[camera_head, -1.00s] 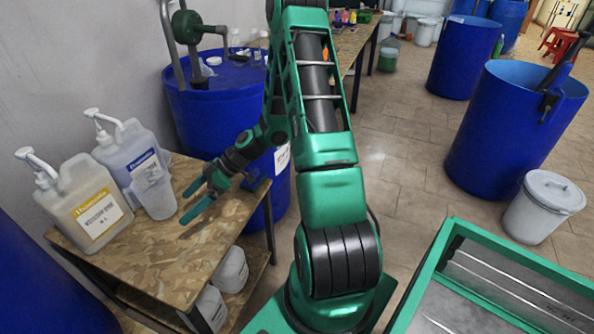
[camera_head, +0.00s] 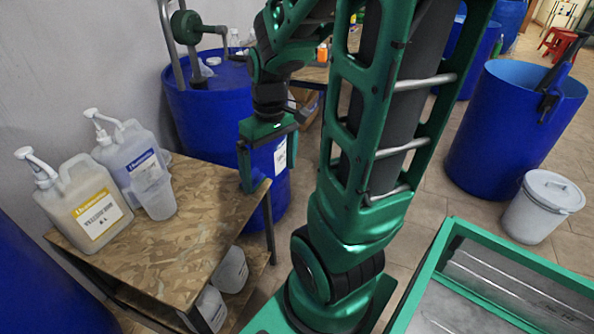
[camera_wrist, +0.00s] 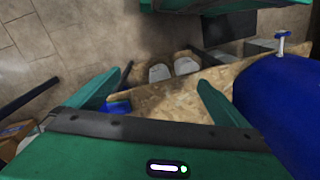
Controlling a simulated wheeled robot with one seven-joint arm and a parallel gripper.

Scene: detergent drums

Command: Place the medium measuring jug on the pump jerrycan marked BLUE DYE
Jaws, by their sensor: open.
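Two white pump jerrycans stand at the left of the wooden table in the head view. One has a blue label (camera_head: 145,165); the other has a yellow label (camera_head: 92,212). The label lettering is too small to read surely. A translucent measuring jug (camera_head: 155,199) is upright at the front of the blue-labelled jerrycan, overlapping it in view; I cannot tell whether it hangs there or stands on the table. My gripper (camera_head: 268,160) is open and empty, fingers down, near the table's right end, well apart from the jug. The wrist view shows its spread fingers (camera_wrist: 155,98).
The wooden table (camera_head: 190,250) has a clear right half. A blue drum (camera_head: 215,115) with a hand pump stands behind it. White containers (camera_head: 232,270) sit on the shelf below. A green-rimmed bin (camera_head: 520,262) and a white bucket (camera_head: 540,210) are at the right.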

